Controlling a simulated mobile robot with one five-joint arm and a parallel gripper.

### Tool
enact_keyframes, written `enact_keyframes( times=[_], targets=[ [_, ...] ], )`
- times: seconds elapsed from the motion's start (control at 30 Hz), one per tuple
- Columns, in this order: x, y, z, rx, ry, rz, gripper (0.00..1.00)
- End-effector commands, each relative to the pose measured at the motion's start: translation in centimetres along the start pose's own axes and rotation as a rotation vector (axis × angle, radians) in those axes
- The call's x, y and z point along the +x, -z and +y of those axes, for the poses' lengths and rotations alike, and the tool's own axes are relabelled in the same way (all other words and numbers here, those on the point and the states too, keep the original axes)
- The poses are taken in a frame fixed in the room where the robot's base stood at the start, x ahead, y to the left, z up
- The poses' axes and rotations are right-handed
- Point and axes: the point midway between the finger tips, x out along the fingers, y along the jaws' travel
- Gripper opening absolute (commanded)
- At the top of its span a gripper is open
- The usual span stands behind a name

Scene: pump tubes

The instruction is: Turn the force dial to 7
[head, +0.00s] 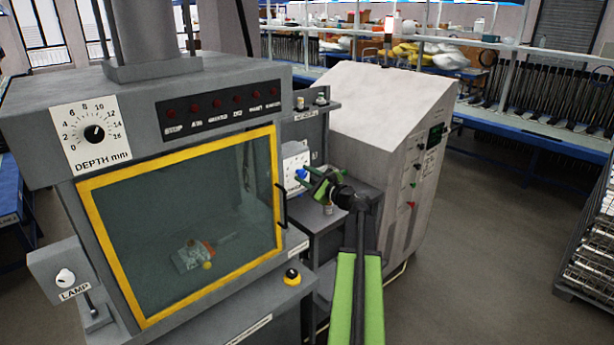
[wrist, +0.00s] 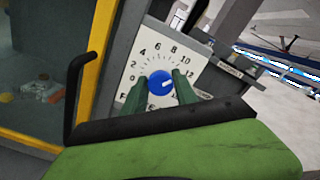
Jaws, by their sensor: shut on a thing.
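The force dial is a white plate (wrist: 147,63) with black numbers and a round blue knob (wrist: 162,83), seen tilted in the wrist view. A pale mark on the knob points to the right; I cannot read its exact number. My gripper (wrist: 160,79) has its two green fingers on either side of the knob and is shut on it. The fingers hide the lower part of the scale and most of the lettering. In the head view the plate (head: 294,157) and blue knob (head: 301,174) show beside the press, with my gripper (head: 309,180) at the knob.
A black door handle (wrist: 72,100) on the yellow-framed window stands left of my gripper. A grey shelf (head: 316,107) is above the dial. A large grey cabinet (head: 400,170) stands close on the right. The floor (head: 500,240) beyond it is clear.

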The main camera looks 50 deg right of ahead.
Motion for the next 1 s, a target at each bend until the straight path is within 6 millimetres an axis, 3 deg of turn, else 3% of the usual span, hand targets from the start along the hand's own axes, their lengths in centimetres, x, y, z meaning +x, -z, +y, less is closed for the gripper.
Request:
enact_keyframes(
  times=[0.6, 1.0],
  targets=[
    [-0.05, 0.14, 0.25, -0.577, -0.002, 0.001, 0.0],
    [-0.08, 0.22, 0.31, -0.836, -0.002, 0.001, 0.0]
  ],
)
